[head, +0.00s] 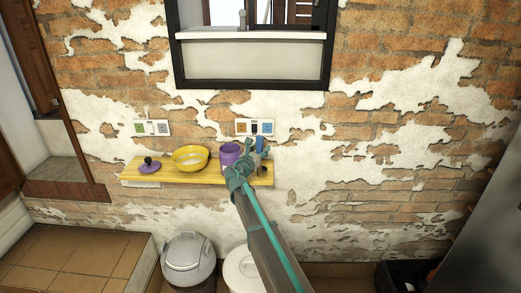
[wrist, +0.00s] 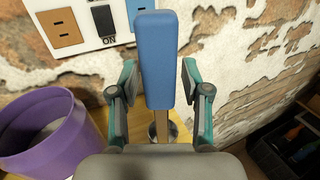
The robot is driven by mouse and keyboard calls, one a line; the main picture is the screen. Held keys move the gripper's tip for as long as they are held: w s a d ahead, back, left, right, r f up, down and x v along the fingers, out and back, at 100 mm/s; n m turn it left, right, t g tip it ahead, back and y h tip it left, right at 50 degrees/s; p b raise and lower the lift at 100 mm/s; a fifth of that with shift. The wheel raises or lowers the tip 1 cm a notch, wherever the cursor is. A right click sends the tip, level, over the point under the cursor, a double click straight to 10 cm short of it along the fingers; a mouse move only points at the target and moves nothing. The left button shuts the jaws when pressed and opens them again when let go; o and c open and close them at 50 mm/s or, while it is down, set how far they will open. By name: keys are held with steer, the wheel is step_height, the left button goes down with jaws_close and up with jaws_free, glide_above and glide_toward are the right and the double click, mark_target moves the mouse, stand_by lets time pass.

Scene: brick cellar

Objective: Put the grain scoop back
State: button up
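A tool with a blue handle (wrist: 155,60) and a thin brown shaft stands upright at the right end of the yellow shelf (head: 215,177); it seems to be the grain scoop. Its blue handle also shows in the head view (head: 261,144). In the wrist view its lower end meets a dark, round, shiny spot on the shelf, partly hidden by my gripper's body. My gripper (wrist: 159,80) is open, its fingers on either side of the handle. A gap shows at the right finger; the left finger looks very close, and I cannot tell if it touches.
A purple pot (wrist: 45,135) stands left of my gripper. A yellow bowl (head: 190,158) and a purple lid (head: 149,167) lie farther left on the shelf. Wall sockets (head: 254,127) sit just behind. Bins (head: 188,259) stand below, and a dark crate (head: 405,275) is at lower right.

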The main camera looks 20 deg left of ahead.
steer(key=shift+r, duration=0.1)
steer(key=s+b, duration=0.3)
steer(key=s, duration=0.9)
steer(key=w+d+f+m+g+h, duration=0.1)
steer(key=d+f+m+g+h, duration=0.5)
steer(key=d+f, duration=1.45)
steer(key=s+d+f+m+g, duration=0.3)
steer(key=s+d+f+m, duration=0.2)
steer(key=d+f, duration=0.5)
steer(key=s+d+f+m+g, duration=0.35)
steer(key=s+d+f, duration=0.25)
steer(key=d+f, duration=0.4)
steer(key=s+d+f+m+g, duration=0.2)
steer(key=s+d+f+m, duration=0.25)
steer(key=s, duration=0.25)
steer(key=s+d+f+m+g+y, duration=0.1)
steer(key=s+d+f+m+g, duration=0.15)
steer(key=s+d+f, duration=0.35)
steer(key=s+d+f+m+g, duration=0.2)
steer(key=s+d+f+m, duration=0.15)
steer(key=s, duration=0.45)
steer(key=s+d+f+m+g+y, duration=0.1)
steer(key=s+m+g+y, duration=0.4)
steer(key=s, duration=1.8)
steer(key=m, duration=0.5)
steer(key=shift+s+f+m+g+y, duration=0.2)
steer(key=shift+s+m+g+y, duration=0.1)
steer(key=shift+s+g, duration=0.1)
